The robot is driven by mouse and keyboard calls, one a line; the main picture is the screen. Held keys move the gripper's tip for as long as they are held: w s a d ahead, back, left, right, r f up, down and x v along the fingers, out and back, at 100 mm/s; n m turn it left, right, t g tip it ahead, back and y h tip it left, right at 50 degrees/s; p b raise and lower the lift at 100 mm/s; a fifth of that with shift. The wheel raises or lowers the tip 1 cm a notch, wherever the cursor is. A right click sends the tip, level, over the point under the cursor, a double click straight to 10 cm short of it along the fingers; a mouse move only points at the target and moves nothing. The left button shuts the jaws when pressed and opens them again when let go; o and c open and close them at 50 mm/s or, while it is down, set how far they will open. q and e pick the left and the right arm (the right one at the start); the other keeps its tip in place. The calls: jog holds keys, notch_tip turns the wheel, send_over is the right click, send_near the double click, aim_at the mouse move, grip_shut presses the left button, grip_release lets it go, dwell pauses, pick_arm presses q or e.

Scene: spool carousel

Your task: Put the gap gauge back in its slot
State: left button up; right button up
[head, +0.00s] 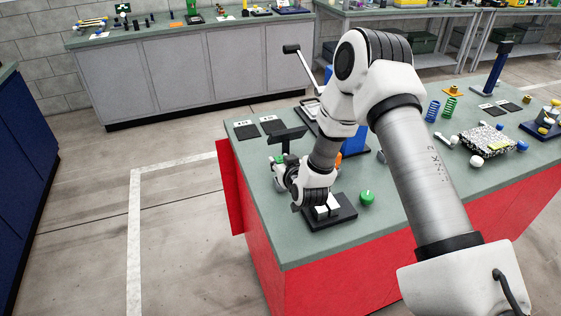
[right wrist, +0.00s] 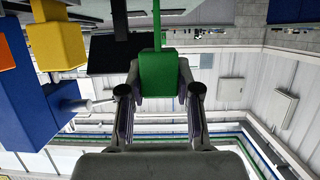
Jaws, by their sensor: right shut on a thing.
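In the right wrist view, a green block (right wrist: 158,75) with a thin green strip rising from it sits between my right fingertips. I take it to be the gap gauge. My right gripper (right wrist: 158,92) is shut on it. In the head view my right gripper (head: 281,168) is low over the near-left part of the green-topped bench, with only a speck of green showing at its tips. A black base with a white block (head: 330,207) stands beside my wrist, partly covered by it. I cannot tell which thing has the gauge's slot. My left gripper is out of view.
A black T-shaped stand (head: 287,135) rises just behind my gripper. A green knob (head: 367,198) stands right of the black base. A blue block (head: 355,140) is partly hidden behind my arm. Springs (head: 449,107) and a speckled block (head: 487,140) lie further right.

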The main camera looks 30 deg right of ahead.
jog(key=shift+f+b, duration=1)
jog(key=shift+f, duration=0.35)
jog(key=o, duration=1.1)
jog(key=v, duration=1.2)
